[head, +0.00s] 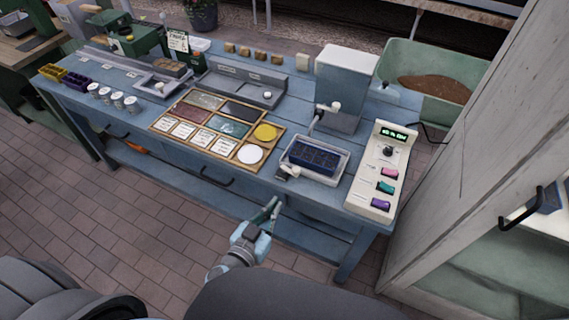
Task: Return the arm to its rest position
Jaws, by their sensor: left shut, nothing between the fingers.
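My left gripper (271,211) is in front of the blue bench, at the lower middle of the head view. Its fingers are close together and point up and to the right, with nothing held between them. It is near the bench's front edge and below the round white disc. I cannot tell whether it touches the bench. My right gripper does not show in this view.
The blue bench (234,180) carries a sample board (229,151), a tray (324,173) with a dark blue insert, a white dispenser (345,75) and a control panel (378,168). A cabinet (510,120) stands at the right. Brick floor (90,230) is clear at lower left.

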